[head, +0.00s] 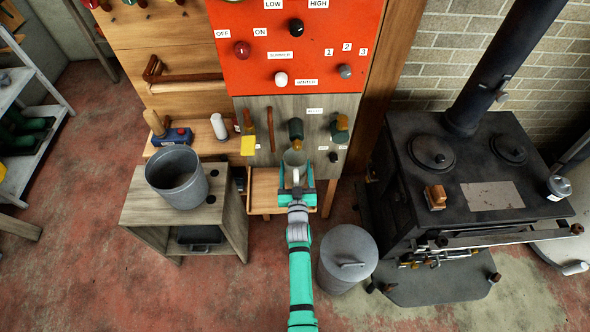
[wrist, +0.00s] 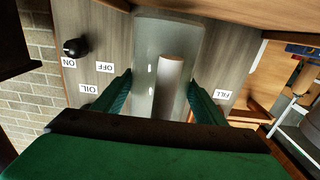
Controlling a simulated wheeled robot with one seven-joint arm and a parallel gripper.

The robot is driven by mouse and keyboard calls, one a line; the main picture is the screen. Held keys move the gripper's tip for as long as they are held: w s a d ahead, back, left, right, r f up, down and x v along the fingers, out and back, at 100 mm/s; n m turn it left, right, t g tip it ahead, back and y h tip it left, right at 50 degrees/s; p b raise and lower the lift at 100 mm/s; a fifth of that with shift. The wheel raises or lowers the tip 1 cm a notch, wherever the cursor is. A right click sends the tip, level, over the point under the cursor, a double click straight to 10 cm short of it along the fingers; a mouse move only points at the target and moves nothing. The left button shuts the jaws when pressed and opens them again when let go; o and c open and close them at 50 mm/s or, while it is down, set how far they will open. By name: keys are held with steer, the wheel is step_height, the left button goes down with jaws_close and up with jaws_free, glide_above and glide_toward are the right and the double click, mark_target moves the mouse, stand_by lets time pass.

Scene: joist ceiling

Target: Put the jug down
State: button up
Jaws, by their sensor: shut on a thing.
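The jug (head: 294,158) is a grey vessel with an open top, in front of the grey wooden panel (head: 268,108) in the head view. In the wrist view the jug (wrist: 148,60) fills the space between the green fingers, with its pale handle toward the camera. My gripper (head: 295,186) is shut on the jug, and its fingers (wrist: 160,98) lie on either side of the handle. The jug appears upright and over a small wooden shelf (head: 264,191). Its base is hidden, so I cannot tell whether it touches the shelf.
A metal bucket (head: 178,180) stands on a wooden stand (head: 231,221) at left. A lidded metal bin (head: 347,262) stands on the floor to the right of my arm. A black stove (head: 455,185) fills the right.

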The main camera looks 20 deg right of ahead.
steer(key=shift+w+f, duration=0.2)
steer(key=shift+f, duration=0.55)
steer(key=shift+f, duration=0.15)
steer(key=o, duration=1.9)
